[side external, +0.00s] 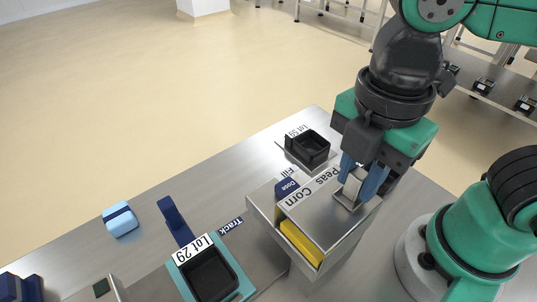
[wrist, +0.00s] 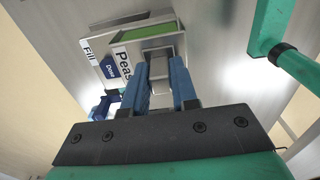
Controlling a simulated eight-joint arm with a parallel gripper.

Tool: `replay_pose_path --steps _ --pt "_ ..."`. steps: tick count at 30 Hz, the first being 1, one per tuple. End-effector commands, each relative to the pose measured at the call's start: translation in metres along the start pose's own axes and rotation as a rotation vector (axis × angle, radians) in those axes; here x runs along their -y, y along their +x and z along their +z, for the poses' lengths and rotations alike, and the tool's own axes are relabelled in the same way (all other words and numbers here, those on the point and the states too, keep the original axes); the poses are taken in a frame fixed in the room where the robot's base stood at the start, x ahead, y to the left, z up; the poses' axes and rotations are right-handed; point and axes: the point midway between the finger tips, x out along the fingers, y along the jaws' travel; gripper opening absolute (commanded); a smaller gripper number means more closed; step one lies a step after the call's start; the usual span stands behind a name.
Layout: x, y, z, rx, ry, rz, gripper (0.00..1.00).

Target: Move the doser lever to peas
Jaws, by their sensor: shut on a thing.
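The doser is a grey metal box (side external: 318,218) with Corn and Peas labels on its top. Its Peas label (side external: 328,177) is at the far end and its Corn label (side external: 297,199) is nearer the yellow-filled opening (side external: 300,243). My gripper (side external: 361,184) points down at the box top, its blue fingers shut on the pale grey doser lever (side external: 352,187). The lever is at the Peas end, beside that label. In the wrist view the lever (wrist: 159,68) shows between the fingers, near the Peas label (wrist: 125,67) and a green-filled opening (wrist: 150,31). The fingers partly hide the lever.
A blue Dose button (side external: 287,187) is on the box's left side. A black tray (side external: 308,148) labelled Lot 59 stands behind. A black tray (side external: 209,276) labelled Lot 29 sits in a teal holder at the front. A light blue block (side external: 120,220) lies at the left.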

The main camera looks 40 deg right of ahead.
Motion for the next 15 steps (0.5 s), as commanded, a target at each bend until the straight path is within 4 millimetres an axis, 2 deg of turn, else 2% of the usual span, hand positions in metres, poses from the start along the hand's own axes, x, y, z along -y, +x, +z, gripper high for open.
replay_pose_path --steps 5,6,9,15 --pt "-0.0005 0.0005 0.0028 0.015 0.002 0.002 0.0" --pt "-0.0004 0.0006 0.0029 0.015 0.002 0.002 0.29" --pt "-0.0002 0.0007 0.0025 0.014 0.002 0.001 0.55" --pt "-0.0001 0.0007 0.0019 0.011 0.002 0.0 0.55"
